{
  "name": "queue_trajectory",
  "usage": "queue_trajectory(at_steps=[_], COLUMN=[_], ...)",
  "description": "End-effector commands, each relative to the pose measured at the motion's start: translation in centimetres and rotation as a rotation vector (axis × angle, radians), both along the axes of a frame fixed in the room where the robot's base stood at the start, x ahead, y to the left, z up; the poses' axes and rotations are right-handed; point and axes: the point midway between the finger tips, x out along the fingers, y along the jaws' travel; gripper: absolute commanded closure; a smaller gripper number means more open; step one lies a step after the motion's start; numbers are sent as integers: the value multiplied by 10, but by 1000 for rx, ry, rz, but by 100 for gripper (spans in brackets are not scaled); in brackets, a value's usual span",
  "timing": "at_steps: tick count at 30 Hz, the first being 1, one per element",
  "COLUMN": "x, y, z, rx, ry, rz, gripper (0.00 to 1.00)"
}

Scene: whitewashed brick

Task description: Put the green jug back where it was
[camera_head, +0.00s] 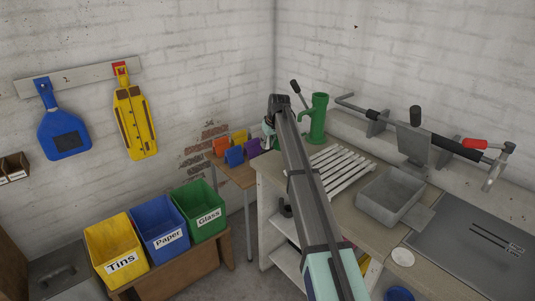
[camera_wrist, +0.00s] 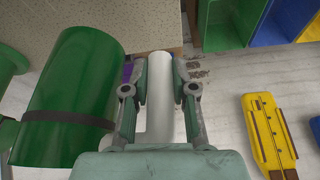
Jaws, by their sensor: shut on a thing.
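My gripper (camera_wrist: 160,90) is shut on an upright-looking pale grey cylinder (camera_wrist: 160,68); I cannot tell whether it is part of the jug. A large green cylinder (camera_wrist: 80,70) with a dark band stands close beside my gripper, on the left in the wrist view. In the head view, my gripper (camera_head: 279,104) is at the far left end of the counter, just left of a green upright pump-like body (camera_head: 318,118) with a dark lever (camera_head: 296,88).
The counter (camera_head: 375,226) holds a white slatted rack (camera_head: 341,170) and a grey basin (camera_head: 388,195). Yellow (camera_head: 116,243), blue (camera_head: 160,216) and green (camera_head: 200,209) bins stand at lower left. A small table (camera_head: 237,175) with coloured items stands in the corner.

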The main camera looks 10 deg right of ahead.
Motion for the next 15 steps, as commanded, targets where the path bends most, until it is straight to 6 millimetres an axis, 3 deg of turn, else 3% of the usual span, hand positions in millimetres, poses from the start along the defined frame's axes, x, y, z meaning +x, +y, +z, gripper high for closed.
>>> queue_trajectory(at_steps=[3,11,15], x=[-1,0,0], y=[0,0,0], z=[-16,-31,-49], rx=[0,0,0], ry=[0,-1,0], rz=[1,1,0], gripper=[100,100,100])
